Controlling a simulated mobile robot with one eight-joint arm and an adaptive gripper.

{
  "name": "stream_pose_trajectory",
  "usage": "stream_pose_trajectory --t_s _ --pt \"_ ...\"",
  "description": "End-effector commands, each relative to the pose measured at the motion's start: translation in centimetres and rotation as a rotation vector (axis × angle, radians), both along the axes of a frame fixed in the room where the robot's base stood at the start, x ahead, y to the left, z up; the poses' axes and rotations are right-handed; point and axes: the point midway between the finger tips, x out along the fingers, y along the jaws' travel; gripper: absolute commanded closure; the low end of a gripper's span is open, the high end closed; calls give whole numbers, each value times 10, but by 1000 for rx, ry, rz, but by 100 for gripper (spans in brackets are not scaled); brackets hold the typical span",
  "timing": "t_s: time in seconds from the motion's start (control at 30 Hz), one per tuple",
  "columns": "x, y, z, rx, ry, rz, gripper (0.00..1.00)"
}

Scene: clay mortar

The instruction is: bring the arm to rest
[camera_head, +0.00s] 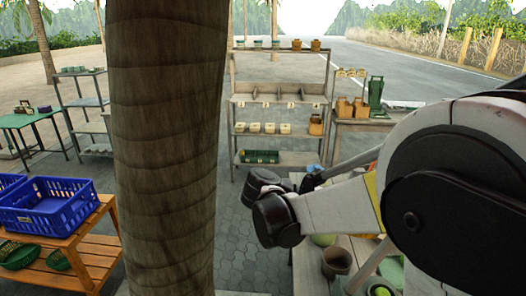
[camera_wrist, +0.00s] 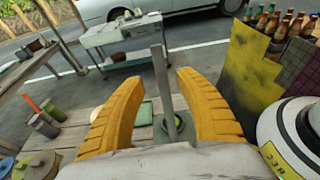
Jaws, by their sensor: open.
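My arm (camera_head: 440,190) fills the right side of the head view, with white and black links reaching left and dark rounded joints (camera_head: 275,218) over the floor and a work table. My gripper (camera_wrist: 159,80) shows in the wrist view as two yellow ribbed fingers spread wide apart. Nothing is clasped between them. A grey upright post (camera_wrist: 161,88) appears in the gap, beyond or below the fingers; I cannot tell how far. In the head view I cannot make out the gripper's fingers.
A thick tree trunk (camera_head: 168,150) blocks the left-middle head view. Blue crates (camera_head: 60,210) stand on a wooden shelf at left. A rack (camera_head: 280,100) with pots stands behind. In the wrist view, bottles (camera_wrist: 270,22) stand at upper right and jars (camera_wrist: 42,125) at left.

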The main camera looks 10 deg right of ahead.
Motion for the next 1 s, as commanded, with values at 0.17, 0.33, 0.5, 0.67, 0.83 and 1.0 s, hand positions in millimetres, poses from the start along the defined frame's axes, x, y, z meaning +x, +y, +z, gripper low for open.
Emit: stream_pose_trajectory --t_s 0.17,0.33,0.5,0.67,0.83,1.0 --pt "-4 -4 -4 49 -81 20 59" --pt "-15 -1 -25 216 -340 39 59" --pt "-29 23 -52 440 -671 -24 59" --pt "-41 61 -72 666 -984 -175 59" --pt "-51 108 -84 902 -1292 -425 59" --pt "-56 143 -84 1078 -1505 -682 59"
